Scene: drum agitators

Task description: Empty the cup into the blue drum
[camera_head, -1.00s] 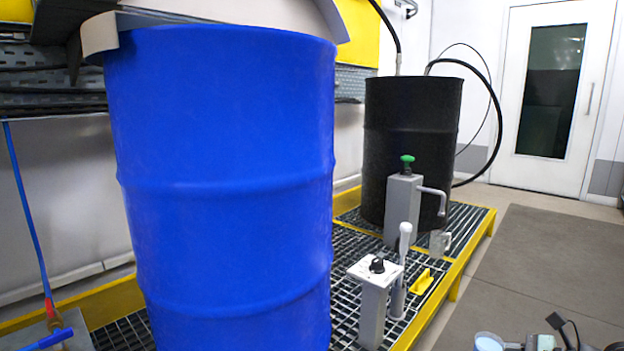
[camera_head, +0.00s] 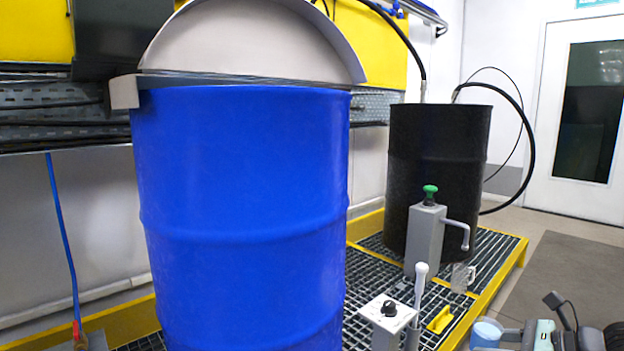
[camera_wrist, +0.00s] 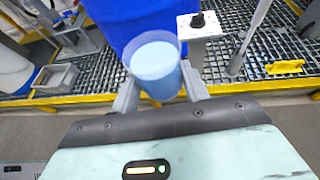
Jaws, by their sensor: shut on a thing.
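The blue drum (camera_head: 240,200) stands large at the left of the head view on the grating. A grey half-round lid (camera_head: 250,45) stands tilted up above its rim, and the drum's inside is hidden. My gripper (camera_wrist: 158,88) is shut on the cup (camera_wrist: 155,62), one finger on each side. The cup looks clear, with a light blue content, and I look down into it in the wrist view. The cup also shows at the lower right of the head view (camera_head: 486,333), low and apart from the drum. The drum's wall (camera_wrist: 125,20) shows behind the cup in the wrist view.
A grey control box with a black knob (camera_head: 388,312) and a lever (camera_head: 418,290) stand right of the drum. A post with a green button (camera_head: 428,225) and a black drum (camera_head: 435,165) with hoses are behind. The yellow platform edge (camera_head: 490,300) borders open floor at the right.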

